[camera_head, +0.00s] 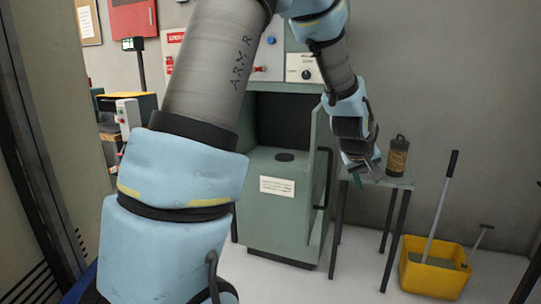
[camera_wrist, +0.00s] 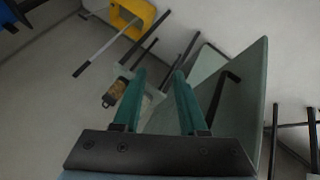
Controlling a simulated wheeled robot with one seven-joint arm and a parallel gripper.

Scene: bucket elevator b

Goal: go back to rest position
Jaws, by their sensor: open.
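My gripper (camera_head: 366,172) is at the end of my raised arm, in front of the small side table, right of the green cabinet. In the wrist view my gripper (camera_wrist: 159,80) shows two teal fingers standing apart with nothing held between them. A jar with brown contents and a dark lid (camera_head: 397,157) stands upright on the table. It also shows in the wrist view (camera_wrist: 115,92), just left of the left finger and apart from it.
The green cabinet (camera_head: 268,222) has its door (camera_head: 321,175) standing open beside my gripper; the door also shows close at right in the wrist view (camera_wrist: 240,100). The small table (camera_head: 400,181) stands right of it. A yellow bucket (camera_head: 432,277) with long handles is on the floor at right.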

